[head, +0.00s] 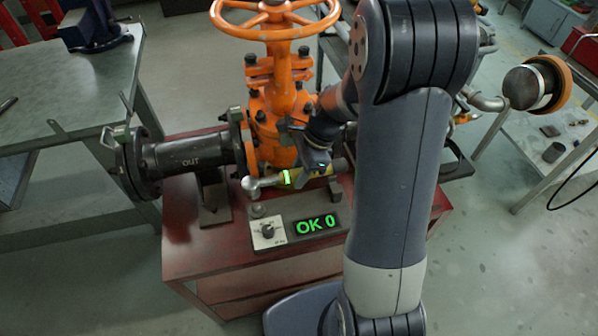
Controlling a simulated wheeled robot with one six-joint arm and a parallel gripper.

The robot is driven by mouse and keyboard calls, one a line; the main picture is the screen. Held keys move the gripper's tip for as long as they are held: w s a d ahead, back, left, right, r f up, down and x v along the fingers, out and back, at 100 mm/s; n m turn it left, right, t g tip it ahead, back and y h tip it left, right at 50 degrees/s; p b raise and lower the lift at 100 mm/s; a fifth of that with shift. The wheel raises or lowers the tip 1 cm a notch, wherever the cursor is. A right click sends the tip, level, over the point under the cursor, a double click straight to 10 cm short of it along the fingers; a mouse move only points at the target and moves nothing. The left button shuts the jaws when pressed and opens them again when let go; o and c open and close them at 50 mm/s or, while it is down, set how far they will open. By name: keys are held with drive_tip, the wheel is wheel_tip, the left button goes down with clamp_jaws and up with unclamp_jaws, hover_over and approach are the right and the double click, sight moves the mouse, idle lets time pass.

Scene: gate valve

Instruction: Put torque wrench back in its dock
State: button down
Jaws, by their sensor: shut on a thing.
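The torque wrench (287,178) lies nearly level across the front of the orange gate valve (275,110). Its silver head (251,183) points left, and it has a lit green band and a yellow section. My gripper (314,168) is shut on the wrench right of the green band; its fingertips are small and partly hidden. Below is a grey box (285,243) with a knob and a green display reading "OK 0". Small supports at its back, left (258,210) and right (335,188), look like the dock. I cannot tell whether the wrench touches them.
The valve and the dark pipe marked OUT (190,157) stand close behind and left of the wrench. All sit on a red bench (190,265). A grey table (60,95) is at left, shelving at right. My arm hides the bench's right part.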

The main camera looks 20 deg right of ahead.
drive_tip(key=shift+r+p, duration=0.1)
drive_tip(key=shift+p, duration=0.25)
drive_tip(key=shift+f+b, duration=2.55)
drive_tip(key=shift+f, duration=1.35)
drive_tip(key=c, duration=1)
unclamp_jaws()
drive_tip(key=p+v, duration=0.1)
drive_tip(key=v, duration=1)
drive_tip(key=shift+f, duration=0.1)
